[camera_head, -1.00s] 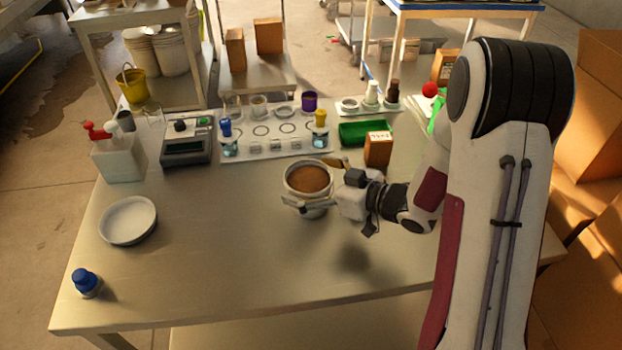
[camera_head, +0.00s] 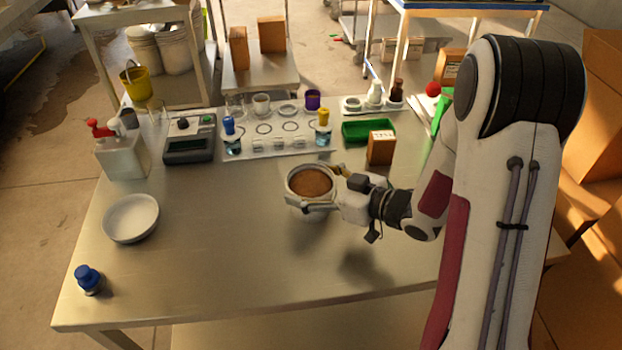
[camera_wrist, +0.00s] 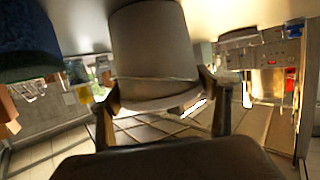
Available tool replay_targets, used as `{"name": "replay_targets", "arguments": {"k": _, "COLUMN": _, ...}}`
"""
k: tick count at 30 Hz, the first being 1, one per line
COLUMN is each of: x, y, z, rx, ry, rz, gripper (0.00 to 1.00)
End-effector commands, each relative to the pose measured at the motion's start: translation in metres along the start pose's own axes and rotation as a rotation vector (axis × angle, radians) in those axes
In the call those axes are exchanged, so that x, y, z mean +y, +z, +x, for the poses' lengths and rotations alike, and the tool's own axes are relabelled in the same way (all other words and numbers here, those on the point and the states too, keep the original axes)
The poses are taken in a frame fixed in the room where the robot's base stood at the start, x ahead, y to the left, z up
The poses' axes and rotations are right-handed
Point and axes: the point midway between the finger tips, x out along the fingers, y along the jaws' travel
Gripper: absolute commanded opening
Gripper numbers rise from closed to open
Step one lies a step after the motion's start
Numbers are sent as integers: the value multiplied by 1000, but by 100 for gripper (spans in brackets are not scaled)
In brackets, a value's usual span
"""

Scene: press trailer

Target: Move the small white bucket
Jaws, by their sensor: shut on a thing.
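The small white bucket (camera_head: 292,187), with brown contents inside, is held in my gripper (camera_head: 312,202) over the middle of the table (camera_head: 230,270). The gripper reaches it from the right, with its fingers around the bucket's sides. A shadow lies on the table below, so the bucket appears raised. In the wrist view the bucket (camera_wrist: 150,50) is large and pale between the two fingers (camera_wrist: 163,98). Its far side is hidden there.
A white dish (camera_head: 130,218) and a blue-capped bottle (camera_head: 89,280) stand at the left. Behind are a scale (camera_head: 190,140), a white tray of labware (camera_head: 270,150), a green tray (camera_head: 368,130) and an orange-brown box (camera_head: 381,148). The front middle of the table is clear.

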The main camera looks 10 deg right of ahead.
Motion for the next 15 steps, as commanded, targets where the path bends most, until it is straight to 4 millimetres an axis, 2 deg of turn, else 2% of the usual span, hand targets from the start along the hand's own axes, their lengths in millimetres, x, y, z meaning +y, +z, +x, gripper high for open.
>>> {"name": "replay_targets", "arguments": {"k": 11, "x": -3, "y": 1, "z": -2, "rx": -3, "ry": -1, "rz": 1, "gripper": 43}}
{"name": "replay_targets", "arguments": {"k": 12, "x": -3, "y": 1, "z": -1, "rx": -3, "ry": -1, "rz": 1, "gripper": 87}}
{"name": "replay_targets", "arguments": {"k": 13, "x": -3, "y": 1, "z": -1, "rx": -2, "ry": -1, "rz": 1, "gripper": 95}}
{"name": "replay_targets", "arguments": {"k": 15, "x": -3, "y": 1, "z": -1, "rx": -2, "ry": -1, "rz": 1, "gripper": 96}}
